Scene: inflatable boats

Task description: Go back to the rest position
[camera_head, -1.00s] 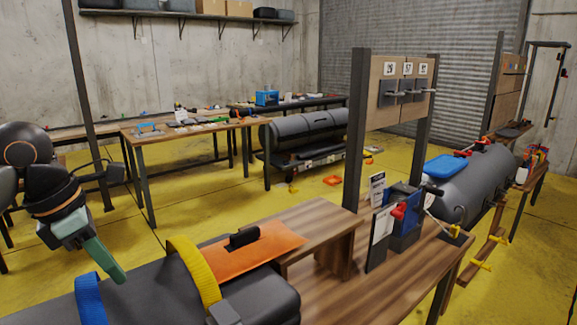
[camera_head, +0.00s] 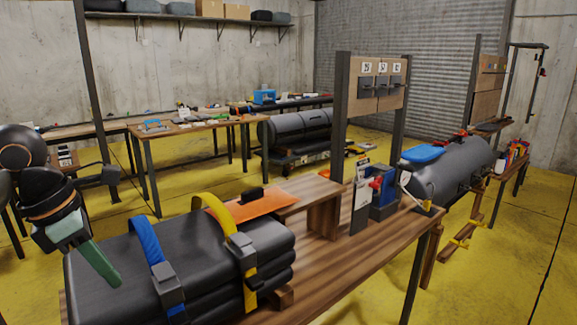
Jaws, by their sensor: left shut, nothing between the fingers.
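My left gripper (camera_head: 95,262) is at the left of the head view, with its green fingers shut and empty. It points down in front of the left end of a dark folded boat bundle (camera_head: 120,244), and I cannot tell whether it touches it. A blue strap (camera_head: 147,243) and a yellow strap (camera_head: 217,213) go around the bundle, each with a grey buckle. My right gripper is not in view.
The bundle lies on a wooden workbench (camera_head: 345,250). An orange patch (camera_head: 262,206) lies behind the yellow strap. A blue device (camera_head: 383,190) and a post-mounted board (camera_head: 377,85) stand to the right. A grey inflated tube (camera_head: 450,172) is beyond. Yellow floor (camera_head: 490,260) is open at right.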

